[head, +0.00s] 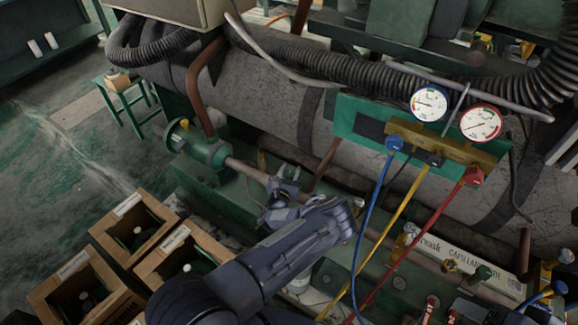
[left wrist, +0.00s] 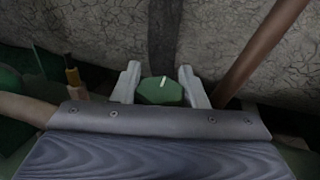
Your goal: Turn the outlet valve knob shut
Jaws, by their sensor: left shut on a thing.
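The green outlet valve knob (left wrist: 160,93) sits between the two pale fingers of my left gripper in the left wrist view. A short white mark on its top points up and slightly right in that picture. My left gripper (head: 278,196) is shut on the knob, beside the brown pipe in the head view. My right gripper is not in view.
A gauge manifold (head: 430,143) with two dials and blue, yellow and red hoses stands to the right. A large grey insulated cylinder (head: 265,100) lies behind the gripper. Wooden boxes (head: 135,228) with bottles are at lower left. A brown pipe (left wrist: 258,55) rises close to the right finger.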

